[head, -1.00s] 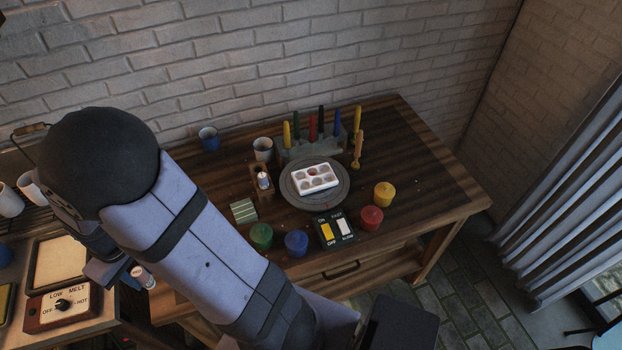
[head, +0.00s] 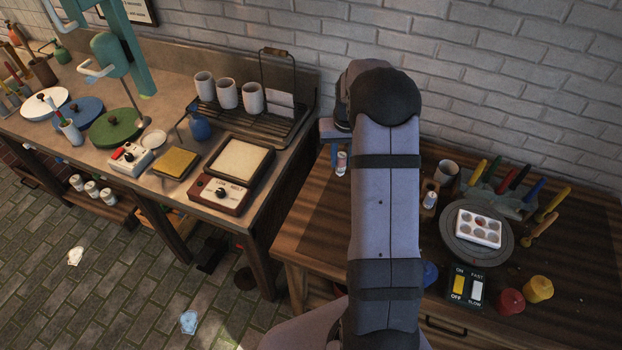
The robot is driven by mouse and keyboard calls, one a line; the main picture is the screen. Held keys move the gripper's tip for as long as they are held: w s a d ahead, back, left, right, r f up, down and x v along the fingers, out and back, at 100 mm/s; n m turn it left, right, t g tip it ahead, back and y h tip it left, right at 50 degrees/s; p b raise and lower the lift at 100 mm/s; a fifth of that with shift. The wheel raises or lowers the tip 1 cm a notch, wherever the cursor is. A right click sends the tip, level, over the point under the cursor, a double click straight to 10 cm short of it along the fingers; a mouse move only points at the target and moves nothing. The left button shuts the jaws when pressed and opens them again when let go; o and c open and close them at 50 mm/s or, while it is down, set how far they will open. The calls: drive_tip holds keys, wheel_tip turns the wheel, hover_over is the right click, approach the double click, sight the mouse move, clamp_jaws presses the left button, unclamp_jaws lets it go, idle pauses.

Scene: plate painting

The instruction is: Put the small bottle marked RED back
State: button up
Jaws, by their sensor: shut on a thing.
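My gripper (head: 338,146) is shut on a small pale bottle (head: 341,163) with a reddish and dark label, held upright over the back left of the dark wooden table (head: 310,215). The label is too small to read. Another small white-capped bottle (head: 430,200) stands in a wooden holder (head: 429,187) on that table, right of my arm. Three small white-and-dark jars (head: 92,188) stand on the low shelf under the left counter; their marks cannot be read.
The palette (head: 478,228) sits on a grey round plate (head: 455,252). A switch box (head: 466,288), red pot (head: 509,301) and yellow pot (head: 538,289) are near it. On the left counter are a drying rack with cups (head: 227,94) and a melt box (head: 215,194).

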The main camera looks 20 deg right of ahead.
drive_tip(key=s+d+f+m, duration=0.1)
drive_tip(key=s+d, duration=0.4)
drive_tip(key=d, duration=1)
drive_tip(key=s+d+m, duration=0.4)
drive_tip(key=d, duration=1.1)
drive_tip(key=shift+s+f+p, duration=0.35)
drive_tip(key=shift+f, duration=0.1)
drive_tip(key=shift+f+b, duration=1.5)
drive_tip(key=shift+f, duration=0.85)
drive_tip(key=shift+a+f, duration=0.1)
drive_tip(key=shift+f, duration=0.1)
drive_tip(key=shift+f+b, duration=1.1)
drive_tip(key=shift+f, duration=0.2)
drive_tip(key=shift+f+b, duration=1.05)
drive_tip(key=shift+f, duration=0.25)
